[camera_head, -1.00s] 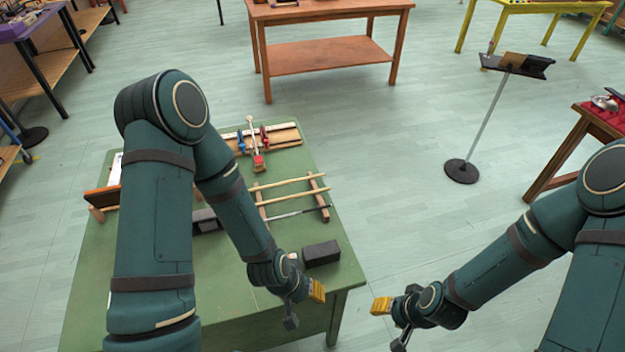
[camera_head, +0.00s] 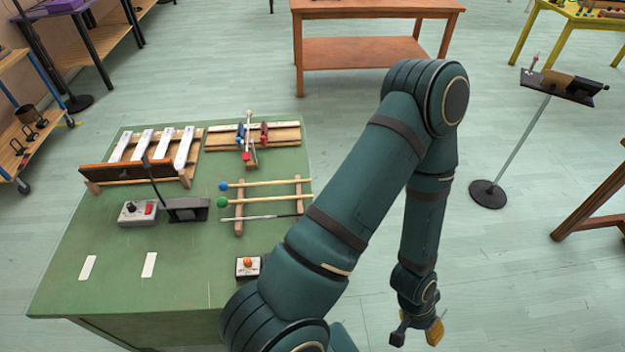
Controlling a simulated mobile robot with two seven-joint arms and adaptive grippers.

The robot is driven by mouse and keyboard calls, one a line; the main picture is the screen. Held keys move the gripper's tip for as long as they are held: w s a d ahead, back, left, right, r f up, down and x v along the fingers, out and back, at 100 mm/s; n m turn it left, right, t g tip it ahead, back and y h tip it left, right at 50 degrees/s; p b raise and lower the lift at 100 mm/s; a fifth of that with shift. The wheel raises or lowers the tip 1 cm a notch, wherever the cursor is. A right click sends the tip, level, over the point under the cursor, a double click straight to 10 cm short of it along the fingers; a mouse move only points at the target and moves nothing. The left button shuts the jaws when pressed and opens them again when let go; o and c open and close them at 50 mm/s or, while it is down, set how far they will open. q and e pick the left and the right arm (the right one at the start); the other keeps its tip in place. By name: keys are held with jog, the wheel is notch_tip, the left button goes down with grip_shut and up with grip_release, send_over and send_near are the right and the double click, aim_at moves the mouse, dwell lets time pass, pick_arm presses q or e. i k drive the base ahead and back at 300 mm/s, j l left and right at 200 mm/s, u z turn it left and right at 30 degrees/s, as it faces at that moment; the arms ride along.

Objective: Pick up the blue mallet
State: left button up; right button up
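The blue mallet (camera_head: 223,187) has a round blue head and a thin pale stick. It lies across two wooden bars of a rack (camera_head: 239,215) on the green table (camera_head: 190,285), head to the left. A green-headed mallet (camera_head: 222,202) lies parallel just in front of it, with a thin grey rod (camera_head: 262,217) in front of that. My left gripper (camera_head: 417,331) is beyond the table's right side, low in the picture, well apart from the mallets. Its fingers are spread, with nothing seen between them. My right gripper is out of view.
A bar instrument (camera_head: 150,150) stands at the table's back left, and a wooden rack with coloured pieces (camera_head: 253,133) at its back. A small box with an orange button (camera_head: 248,266) stands in front of the mallets. A music stand (camera_head: 488,193) is on the floor at right.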

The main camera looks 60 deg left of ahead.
aim_at(223, 186)
jog(key=i+l+u, duration=0.15)
jog(key=i, duration=0.35)
jog(key=i+l+u, duration=0.1)
jog(key=i+l, duration=0.25)
jog(key=i, duration=0.2)
jog(key=i+u, duration=0.2)
jog(key=u, duration=0.3)
jog(key=i+u, duration=0.15)
jog(key=u, duration=0.3)
jog(key=i+l+u, duration=0.1)
jog(key=u, duration=0.4)
jog(key=i+u, duration=0.2)
jog(key=u, duration=0.25)
jog(key=i+l+u, duration=0.2)
jog(key=u, duration=0.2)
jog(key=i+l+u, duration=0.15)
jog(key=u, duration=0.3)
